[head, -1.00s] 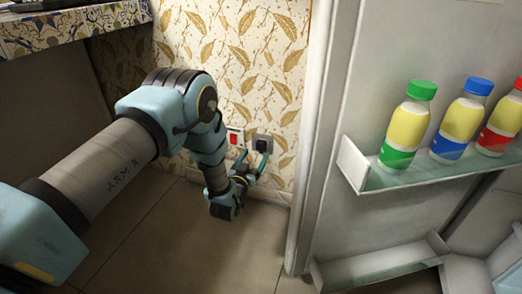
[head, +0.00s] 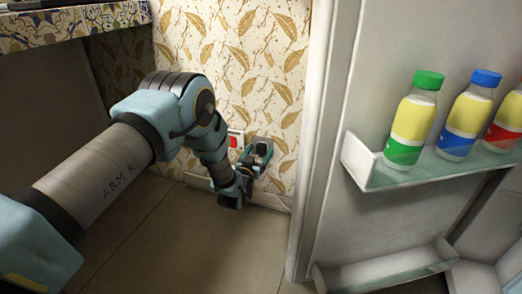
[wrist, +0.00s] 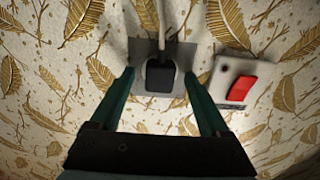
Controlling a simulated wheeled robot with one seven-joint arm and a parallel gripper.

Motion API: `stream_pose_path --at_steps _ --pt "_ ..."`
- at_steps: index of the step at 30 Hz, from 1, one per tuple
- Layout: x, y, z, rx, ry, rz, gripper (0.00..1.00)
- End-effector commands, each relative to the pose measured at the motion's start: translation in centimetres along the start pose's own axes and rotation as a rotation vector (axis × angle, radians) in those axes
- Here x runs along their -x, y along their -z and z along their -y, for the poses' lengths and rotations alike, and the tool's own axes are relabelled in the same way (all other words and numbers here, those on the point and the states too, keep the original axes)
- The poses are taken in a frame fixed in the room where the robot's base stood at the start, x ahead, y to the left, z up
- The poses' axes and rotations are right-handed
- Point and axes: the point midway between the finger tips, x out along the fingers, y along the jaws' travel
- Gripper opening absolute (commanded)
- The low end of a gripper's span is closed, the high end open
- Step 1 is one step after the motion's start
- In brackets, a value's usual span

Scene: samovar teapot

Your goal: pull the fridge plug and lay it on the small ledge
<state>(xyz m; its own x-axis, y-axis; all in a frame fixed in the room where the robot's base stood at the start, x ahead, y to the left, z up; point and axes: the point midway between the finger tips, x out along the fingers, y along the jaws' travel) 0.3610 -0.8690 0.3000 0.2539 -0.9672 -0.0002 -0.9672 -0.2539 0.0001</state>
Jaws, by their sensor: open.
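The black fridge plug (wrist: 160,76) sits in a grey socket plate (wrist: 146,50) on the wall, with a pale cord (wrist: 166,22) running from it. In the head view the plug (head: 262,149) is small and partly covered by my gripper (head: 258,158). In the wrist view my gripper (wrist: 159,80) is open, with one teal finger on each side of the plug. Gaps show between the fingers and the plug. I cannot make out a small ledge for certain.
A red switch (wrist: 241,88) on a pale plate is beside the socket. The open fridge door (head: 335,120) stands to the right, its shelf (head: 400,180) holding several bottles. A patterned counter (head: 60,28) overhangs at upper left. The floor (head: 190,240) is clear.

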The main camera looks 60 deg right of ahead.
Motion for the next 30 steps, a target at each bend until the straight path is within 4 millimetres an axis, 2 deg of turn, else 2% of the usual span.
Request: stream_pose_path --at_steps 20,30 --pt "0.01 -0.01 0.00 0.000 0.000 0.000 0.79" --pt "0.01 -0.01 -0.01 0.000 0.000 0.000 0.41"
